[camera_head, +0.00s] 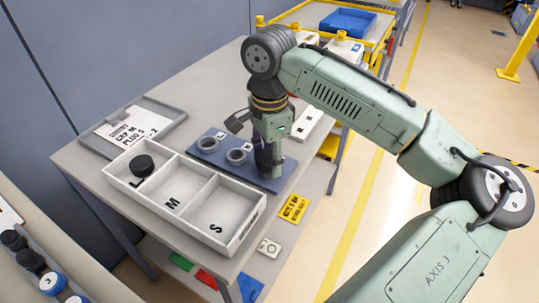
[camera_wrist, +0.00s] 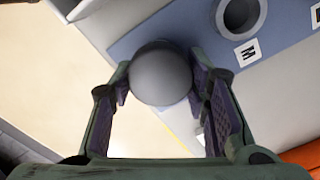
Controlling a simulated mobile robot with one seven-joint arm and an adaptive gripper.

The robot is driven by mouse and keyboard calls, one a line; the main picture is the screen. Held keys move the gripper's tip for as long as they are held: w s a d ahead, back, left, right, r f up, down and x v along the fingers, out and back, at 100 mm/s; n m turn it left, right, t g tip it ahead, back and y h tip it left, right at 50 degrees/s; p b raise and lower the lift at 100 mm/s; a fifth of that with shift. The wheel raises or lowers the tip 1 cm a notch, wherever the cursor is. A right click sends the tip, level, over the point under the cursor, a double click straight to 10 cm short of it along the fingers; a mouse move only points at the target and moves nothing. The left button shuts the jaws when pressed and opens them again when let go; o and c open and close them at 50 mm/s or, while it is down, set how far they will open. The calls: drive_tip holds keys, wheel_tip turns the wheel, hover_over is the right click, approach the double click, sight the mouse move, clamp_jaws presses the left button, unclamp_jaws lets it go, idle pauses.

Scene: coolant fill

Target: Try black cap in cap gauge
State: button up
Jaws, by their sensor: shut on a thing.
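My gripper (camera_head: 268,172) points down over the right end of the blue cap gauge (camera_head: 206,161). In the wrist view my gripper (camera_wrist: 160,80) is shut on a round cap (camera_wrist: 161,70), which looks grey there. The cap hides the gauge surface behind it. I cannot tell whether the cap touches the gauge or sits in a ring. The gauge's M ring (camera_wrist: 238,16) is empty beside the cap. The L ring (camera_head: 208,144) also looks empty. The third ring is hidden.
A white sorting tray (camera_head: 236,246) has L, M and S compartments. A black cap (camera_head: 142,166) lies in L; M and S look empty. A grey tray with a card (camera_head: 132,127) lies at the left. Caps stand in a rack (camera_head: 30,258) at lower left.

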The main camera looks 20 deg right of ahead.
sight(269, 156)
drive_tip(key=shift+f+b, duration=0.35)
drive_tip(key=shift+f, duration=0.35)
drive_tip(key=o, duration=1)
drive_tip(key=shift+r, duration=0.1)
wheel_tip(269, 156, up, 12)
idle(0.4)
